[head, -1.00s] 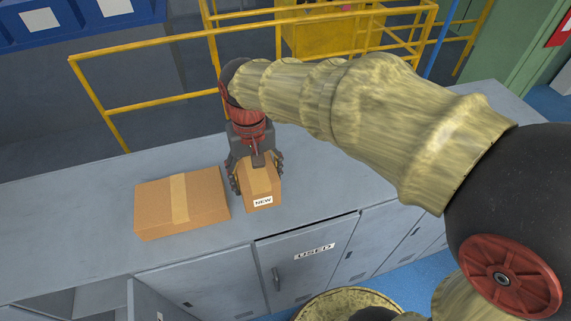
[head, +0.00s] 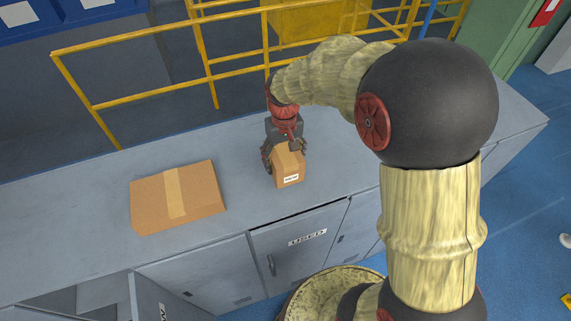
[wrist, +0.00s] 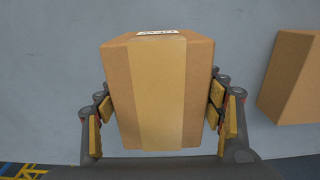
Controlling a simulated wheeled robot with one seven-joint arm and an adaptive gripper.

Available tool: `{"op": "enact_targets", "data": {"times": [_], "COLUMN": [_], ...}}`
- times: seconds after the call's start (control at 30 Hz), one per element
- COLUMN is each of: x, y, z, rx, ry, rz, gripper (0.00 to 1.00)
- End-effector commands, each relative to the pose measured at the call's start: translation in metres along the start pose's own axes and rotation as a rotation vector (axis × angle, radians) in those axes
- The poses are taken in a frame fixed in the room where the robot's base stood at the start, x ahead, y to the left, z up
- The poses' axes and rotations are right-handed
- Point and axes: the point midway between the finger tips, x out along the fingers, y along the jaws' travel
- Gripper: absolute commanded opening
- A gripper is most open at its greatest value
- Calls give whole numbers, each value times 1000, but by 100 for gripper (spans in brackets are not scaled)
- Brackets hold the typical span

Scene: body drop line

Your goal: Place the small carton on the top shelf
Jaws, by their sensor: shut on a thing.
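The small carton (head: 290,168) is a brown box with a tape strip and a white label on its front. My gripper (head: 284,153) is shut on it from above, with fingers on two opposite sides. In the wrist view the small carton (wrist: 158,90) fills the space between the finger pads of my gripper (wrist: 160,112). It is over the grey cabinet top (head: 80,220); I cannot tell whether its underside touches. At lower left an open cabinet door (head: 165,300) stands beside an open compartment (head: 103,296). Its inside shelves are mostly out of view.
A larger flat carton (head: 178,197) lies on the cabinet top left of my gripper, and it shows at the right in the wrist view (wrist: 293,78). A door labelled USED (head: 305,243) is almost shut. Yellow railing (head: 150,92) runs behind the cabinets.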

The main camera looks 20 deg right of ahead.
Motion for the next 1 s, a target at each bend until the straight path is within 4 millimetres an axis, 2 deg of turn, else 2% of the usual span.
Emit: {"op": "enact_targets", "data": {"times": [0.07, 0.27, 0.67, 0.7, 1.0], "x": [6, 34, 40, 40, 39], "y": [6, 4, 4, 4, 4], "z": [-2, -2, -2, -2, -2], "rx": [2, 0, 0, 0, 0], "ry": [-3, -2, 0, -1, -1], "rz": [0, 0, 0, 0, 0], "gripper": [32, 32, 32, 70, 86]}}
